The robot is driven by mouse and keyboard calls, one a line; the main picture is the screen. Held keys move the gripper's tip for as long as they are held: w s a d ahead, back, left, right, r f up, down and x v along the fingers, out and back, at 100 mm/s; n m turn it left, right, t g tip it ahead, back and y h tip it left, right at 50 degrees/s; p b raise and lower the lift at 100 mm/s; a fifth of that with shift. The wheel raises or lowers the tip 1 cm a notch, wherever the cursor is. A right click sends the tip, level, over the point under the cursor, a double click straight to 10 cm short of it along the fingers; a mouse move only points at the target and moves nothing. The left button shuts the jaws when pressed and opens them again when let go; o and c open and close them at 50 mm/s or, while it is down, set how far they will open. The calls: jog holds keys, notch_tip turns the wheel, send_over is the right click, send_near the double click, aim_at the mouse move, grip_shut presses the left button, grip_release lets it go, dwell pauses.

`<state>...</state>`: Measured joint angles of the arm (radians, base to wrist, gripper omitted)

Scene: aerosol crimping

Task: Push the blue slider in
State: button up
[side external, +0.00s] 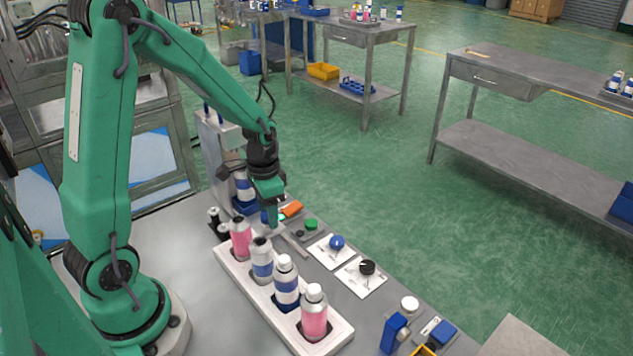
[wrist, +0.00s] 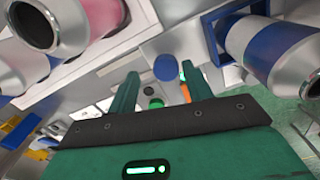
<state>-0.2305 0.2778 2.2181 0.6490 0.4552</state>
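My gripper (side external: 274,228) points down beside the crimping station, behind the row of bottles. In the wrist view its two green fingers (wrist: 160,78) are apart with nothing held between them. A small blue round knob (wrist: 167,68) shows ahead, between the fingertips, apparently apart from them. A blue holder (wrist: 213,40) stands to its right around a silver can with a blue band (wrist: 270,45). In the side view the blue holder (side external: 243,206) is at the station's foot, partly behind my gripper. I cannot tell which blue part is the slider.
A white tray (side external: 262,302) of several pink and blue bottles stands in front. Panels with a blue knob (side external: 337,242) and a black knob (side external: 367,267) lie to the right, near a green button (side external: 311,225). Blue blocks (side external: 393,333) stand at the bottom right.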

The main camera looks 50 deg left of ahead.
notch_tip(320, 180, up, 7)
jog(key=shift+r, duration=0.1)
jog(key=m, duration=0.7)
jog(key=shift+m, duration=0.4)
jog(key=m, duration=0.3)
jog(key=shift+m, duration=0.4)
jog(key=m, duration=0.3)
jog(key=shift+m, duration=0.4)
notch_tip(320, 180, down, 8)
jog(key=shift+f, duration=0.15)
jog(key=d, duration=0.8)
notch_tip(320, 180, up, 11)
jog(key=s+n, duration=0.1)
jog(key=n, duration=0.1)
jog(key=shift+s+n+t, duration=0.15)
jog(key=shift+n+t, duration=0.25)
